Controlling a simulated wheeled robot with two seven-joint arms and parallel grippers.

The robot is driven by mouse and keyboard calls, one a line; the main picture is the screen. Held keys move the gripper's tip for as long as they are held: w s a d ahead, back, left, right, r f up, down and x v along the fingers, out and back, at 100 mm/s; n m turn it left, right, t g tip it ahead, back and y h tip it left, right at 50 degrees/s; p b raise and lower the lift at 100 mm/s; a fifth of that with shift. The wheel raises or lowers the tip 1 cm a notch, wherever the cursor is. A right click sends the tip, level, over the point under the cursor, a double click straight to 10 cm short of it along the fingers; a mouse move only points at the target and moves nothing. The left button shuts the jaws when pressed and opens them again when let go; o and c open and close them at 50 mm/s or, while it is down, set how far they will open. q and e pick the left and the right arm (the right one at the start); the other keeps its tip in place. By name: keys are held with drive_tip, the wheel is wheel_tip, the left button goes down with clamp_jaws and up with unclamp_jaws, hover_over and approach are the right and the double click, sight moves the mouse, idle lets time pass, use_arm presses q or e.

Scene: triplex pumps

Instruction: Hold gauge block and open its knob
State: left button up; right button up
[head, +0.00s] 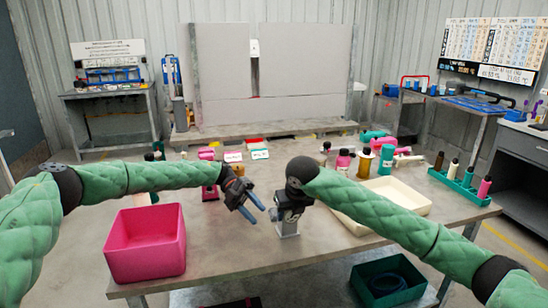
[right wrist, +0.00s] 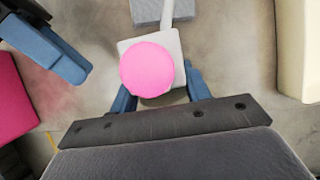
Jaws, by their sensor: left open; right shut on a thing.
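The gauge block (right wrist: 172,43) is light grey and shows in the right wrist view with a round pink knob (right wrist: 147,70) facing the camera. In the head view its grey lower part (head: 287,229) shows below my right gripper, and the knob is hidden there. My right gripper (right wrist: 162,97) is shut on the block, with one blue finger on each side. My left gripper (head: 253,208) is open and empty, just left of the block. Its blue fingers (right wrist: 45,48) also show at the upper left of the right wrist view, apart from the knob.
A pink bin (head: 146,262) stands at the table's front left. A cream tray (head: 421,205) lies right of the block, partly behind my right arm. Several bottles and parts stand along the back, and a green rack (head: 478,200) is at the right. The table front is clear.

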use_arm(q)
drive_tip(key=m+y, duration=0.1)
drive_tip(key=m, duration=0.1)
drive_tip(key=m+y, duration=0.1)
drive_tip(key=m, duration=0.1)
drive_tip(key=shift+s+r, duration=0.1)
drive_tip(key=shift+s, duration=0.3)
drive_tip(key=m, duration=0.1)
drive_tip(key=m+y, duration=0.2)
drive_tip(key=shift+s+d+r+m+t, duration=0.2)
drive_tip(key=shift+r+m+t, duration=0.1)
drive_tip(key=shift+m, duration=0.1)
drive_tip(key=w+d+r+m+t+y, duration=0.1)
drive_tip(key=w+d+r+m+t, duration=0.1)
drive_tip(key=r, duration=0.6)
drive_tip(key=w+d+r+m+t+y, duration=0.1)
drive_tip(key=w+d+r+m+t, duration=0.1)
drive_tip(key=r+m+t, duration=0.3)
drive_tip(key=shift+d+r+m+t+y, duration=0.3)
drive_tip(key=shift+d+r+m, duration=0.75)
drive_tip(key=shift+r, duration=0.85)
drive_tip(key=shift+o, duration=0.5)
drive_tip(key=shift+a, duration=0.15)
